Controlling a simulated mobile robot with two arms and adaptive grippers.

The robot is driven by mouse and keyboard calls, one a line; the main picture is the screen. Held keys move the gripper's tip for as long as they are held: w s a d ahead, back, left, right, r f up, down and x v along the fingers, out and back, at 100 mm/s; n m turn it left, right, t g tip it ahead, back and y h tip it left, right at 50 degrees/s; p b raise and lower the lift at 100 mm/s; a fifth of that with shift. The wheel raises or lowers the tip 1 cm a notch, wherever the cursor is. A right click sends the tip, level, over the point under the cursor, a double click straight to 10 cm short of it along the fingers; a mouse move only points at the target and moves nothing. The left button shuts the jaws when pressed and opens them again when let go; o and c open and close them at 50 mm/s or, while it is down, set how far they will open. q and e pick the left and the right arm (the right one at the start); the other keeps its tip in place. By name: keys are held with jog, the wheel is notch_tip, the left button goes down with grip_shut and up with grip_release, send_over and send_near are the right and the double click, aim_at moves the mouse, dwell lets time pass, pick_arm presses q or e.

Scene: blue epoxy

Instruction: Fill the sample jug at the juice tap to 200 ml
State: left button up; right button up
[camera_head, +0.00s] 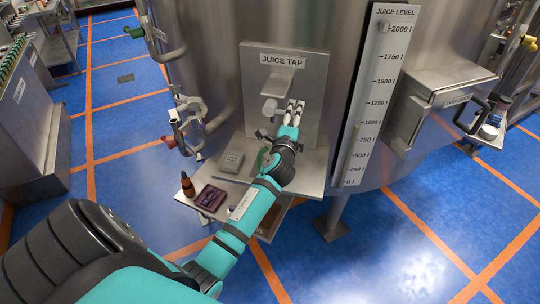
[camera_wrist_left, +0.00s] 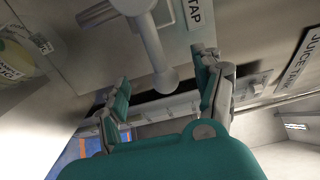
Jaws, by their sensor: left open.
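The juice tap's labelled steel panel (camera_head: 316,95) is on the tank front. The tap, with a grey spout or knob (camera_head: 270,107), stands out from it beside my left gripper (camera_head: 292,112). In the left wrist view, a grey lever with a ball end (camera_wrist_left: 164,80) lies between the two open fingers (camera_wrist_left: 163,86); contact cannot be told. A clear container with a white label and pale yellow contents (camera_wrist_left: 14,55), probably the sample jug, is cut off at the left edge of that view. In the head view my arm hides most of that spot. My right gripper is out of view.
The juice level scale (camera_head: 368,100) and a steel box (camera_head: 440,105) stand to the right. Blue floor is open around.

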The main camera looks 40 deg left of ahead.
pick_arm(q)
jog(key=shift+o, duration=1.4)
jog(key=shift+d+r, duration=0.1)
jog(key=p+v, duration=0.1)
jog(key=v, duration=0.6)
jog(key=v, duration=1.2)
